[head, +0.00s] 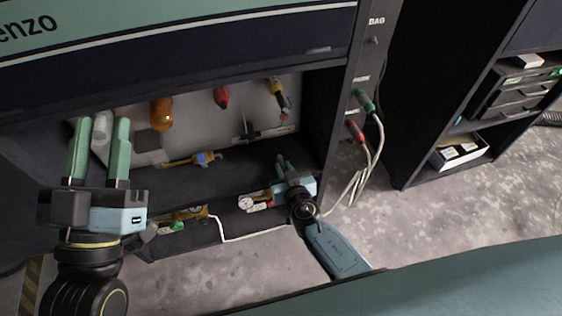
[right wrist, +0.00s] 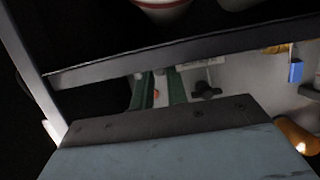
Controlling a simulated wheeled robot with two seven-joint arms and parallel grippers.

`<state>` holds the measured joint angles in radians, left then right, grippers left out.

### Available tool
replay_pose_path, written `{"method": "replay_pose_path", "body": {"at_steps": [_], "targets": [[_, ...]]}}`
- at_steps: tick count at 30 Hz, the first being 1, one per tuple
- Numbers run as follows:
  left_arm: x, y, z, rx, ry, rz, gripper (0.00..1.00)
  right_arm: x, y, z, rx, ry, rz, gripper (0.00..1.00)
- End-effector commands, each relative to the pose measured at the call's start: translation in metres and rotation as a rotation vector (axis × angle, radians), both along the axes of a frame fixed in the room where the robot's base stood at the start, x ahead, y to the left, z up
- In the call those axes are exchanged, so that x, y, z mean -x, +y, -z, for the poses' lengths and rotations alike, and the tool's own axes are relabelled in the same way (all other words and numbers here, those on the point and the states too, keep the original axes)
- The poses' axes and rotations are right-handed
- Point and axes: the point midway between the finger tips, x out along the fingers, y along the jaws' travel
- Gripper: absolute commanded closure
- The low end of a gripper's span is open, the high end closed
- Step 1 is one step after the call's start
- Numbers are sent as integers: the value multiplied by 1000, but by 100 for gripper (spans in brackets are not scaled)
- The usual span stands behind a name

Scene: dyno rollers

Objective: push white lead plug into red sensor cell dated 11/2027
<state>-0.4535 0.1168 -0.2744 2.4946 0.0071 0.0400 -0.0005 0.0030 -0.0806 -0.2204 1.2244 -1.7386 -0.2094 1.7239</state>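My left gripper (head: 101,122) points away from me at the left of the head view, fingers apart. A pale cylinder (head: 102,125) shows between its fingers; I see no clear grip on it. My right gripper (head: 283,160) is inside the dark cabinet at its lower right. In the right wrist view its green fingers (right wrist: 156,85) stand apart, with a small red-orange thing (right wrist: 157,94) behind or between them. A red piece (head: 222,97) hangs on the back panel; I cannot read any date. A white lead (head: 250,236) runs along the lower shelf; I cannot make out its plug.
An orange bottle-like part (head: 161,113) and a yellow part (head: 276,87) hang on the panel. A green plug (head: 364,101) and a red plug (head: 355,131) with pale leads sit on the right post. A gauge (head: 246,202) is low, beside my right gripper. The shelf edge is close.

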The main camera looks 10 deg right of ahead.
Motion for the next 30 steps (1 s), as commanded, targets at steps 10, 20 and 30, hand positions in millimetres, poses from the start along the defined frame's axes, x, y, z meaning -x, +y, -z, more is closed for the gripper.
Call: {"method": "replay_pose_path", "body": {"at_steps": [10,20,30], "targets": [[0,0,-3,0,1,0,64,0,0,-4,1,0,0,100],[0,0,-19,0,1,0,64,0,0,-21,0,0,0,100],[0,0,-33,0,1,0,64,0,0,-38,0,0,0,100]]}}
